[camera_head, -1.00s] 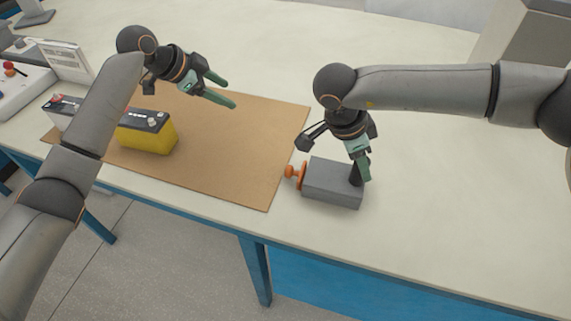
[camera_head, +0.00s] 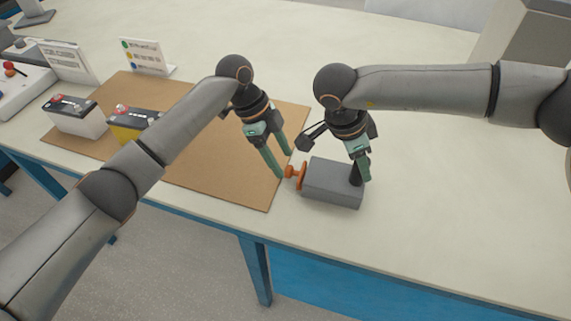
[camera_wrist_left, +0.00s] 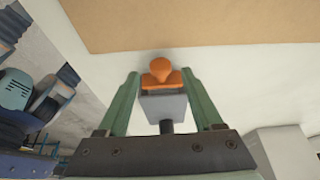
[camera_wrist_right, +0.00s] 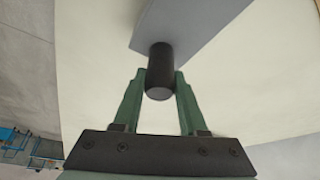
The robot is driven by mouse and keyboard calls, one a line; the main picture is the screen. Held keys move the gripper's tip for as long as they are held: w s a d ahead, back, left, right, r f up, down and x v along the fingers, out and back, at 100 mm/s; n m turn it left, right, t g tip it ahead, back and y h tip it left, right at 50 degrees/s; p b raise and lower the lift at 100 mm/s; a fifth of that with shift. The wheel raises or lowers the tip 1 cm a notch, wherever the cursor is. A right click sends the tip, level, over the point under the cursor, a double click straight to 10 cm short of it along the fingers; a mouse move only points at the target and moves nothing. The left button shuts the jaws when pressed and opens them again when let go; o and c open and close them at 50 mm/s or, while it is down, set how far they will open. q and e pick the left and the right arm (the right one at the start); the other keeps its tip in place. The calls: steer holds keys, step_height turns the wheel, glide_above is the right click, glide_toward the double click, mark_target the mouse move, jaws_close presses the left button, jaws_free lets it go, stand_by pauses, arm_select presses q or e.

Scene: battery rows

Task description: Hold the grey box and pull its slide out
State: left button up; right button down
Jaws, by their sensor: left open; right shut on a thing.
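The grey box (camera_head: 333,183) lies on the pale table just right of the brown mat. Its slide end is an orange plate with an orange knob (camera_head: 291,172) on the box's left side. A black post (camera_head: 355,174) stands up at the box's right end. My right gripper (camera_head: 363,178) is shut on this black post, which also shows between its fingers in the right wrist view (camera_wrist_right: 159,75). My left gripper (camera_head: 282,165) is open and empty, just left of the orange knob. In the left wrist view the knob (camera_wrist_left: 160,70) lies ahead between the open fingers, apart from both.
The brown mat (camera_head: 225,165) holds a white battery (camera_head: 78,121) and a yellow battery (camera_head: 125,134), partly behind my left arm. A sign with coloured dots (camera_head: 147,57) stands behind. The table's front edge is close below the box. The table right of the box is clear.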

arm_select(q)
steer(key=shift+x, duration=1.6)
jaws_close()
steer(key=shift+a, duration=0.1)
